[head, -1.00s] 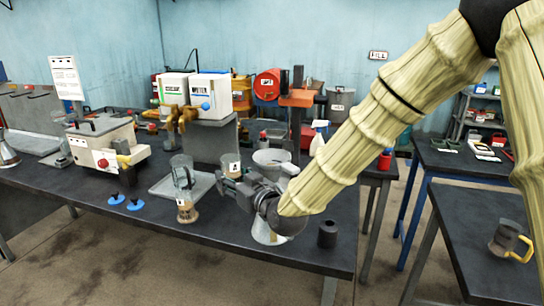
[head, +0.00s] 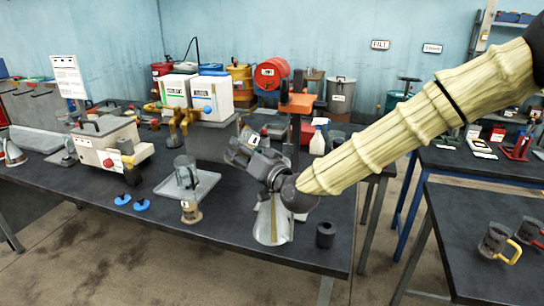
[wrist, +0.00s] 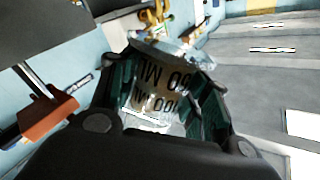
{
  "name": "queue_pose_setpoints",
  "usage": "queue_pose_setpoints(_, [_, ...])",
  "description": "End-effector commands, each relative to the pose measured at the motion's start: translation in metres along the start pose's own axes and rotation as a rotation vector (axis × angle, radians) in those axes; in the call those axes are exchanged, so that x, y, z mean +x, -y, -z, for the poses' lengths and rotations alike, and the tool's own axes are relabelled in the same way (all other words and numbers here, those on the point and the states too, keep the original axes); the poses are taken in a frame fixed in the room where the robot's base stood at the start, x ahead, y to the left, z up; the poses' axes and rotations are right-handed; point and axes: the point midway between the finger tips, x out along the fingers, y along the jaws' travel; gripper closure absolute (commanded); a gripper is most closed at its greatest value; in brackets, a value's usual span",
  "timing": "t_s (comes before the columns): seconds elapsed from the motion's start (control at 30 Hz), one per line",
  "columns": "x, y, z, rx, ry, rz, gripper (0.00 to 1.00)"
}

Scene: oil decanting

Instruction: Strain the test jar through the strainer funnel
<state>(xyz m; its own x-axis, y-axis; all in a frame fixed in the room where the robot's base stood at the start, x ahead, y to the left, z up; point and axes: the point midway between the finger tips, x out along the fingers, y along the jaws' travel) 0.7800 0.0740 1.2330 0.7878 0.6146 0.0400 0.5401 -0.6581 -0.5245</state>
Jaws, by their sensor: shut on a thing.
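My gripper (head: 250,155) is shut on the test jar (head: 254,139), a clear jar with a pale label. In the wrist view the jar (wrist: 160,85) sits between the fingers, with black ML markings and tan contents behind them. The jar is raised over the bench and looks tilted; how far I cannot tell. A clear cone-shaped vessel (head: 272,222) with a yellowish stripe stands on the bench just below my gripper. The strainer funnel's bowl is not clearly visible; my gripper and wrist cover the space above that vessel.
A tall glass (head: 185,172) stands on a grey tray (head: 203,187), with a small amber-filled jar (head: 191,213) in front. A black cylinder (head: 326,234) stands near the bench's front edge. An orange-topped stand (head: 299,104) rises behind my gripper. Mugs (head: 497,242) sit on the right table.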

Motion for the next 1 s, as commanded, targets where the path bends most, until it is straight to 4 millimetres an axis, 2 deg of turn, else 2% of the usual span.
queue_pose_setpoints(0.13, [-0.001,-0.002,0.009,0.100,-0.016,0.004,0.82])
queue_pose_setpoints(0.2, [-0.001,-0.004,0.003,0.145,-0.021,0.007,0.82])
queue_pose_setpoints(0.5, [-0.001,-0.006,-0.001,0.321,-0.049,0.016,0.82])
queue_pose_setpoints(1.0, [-0.001,-0.007,-0.006,0.450,-0.070,0.022,0.82])
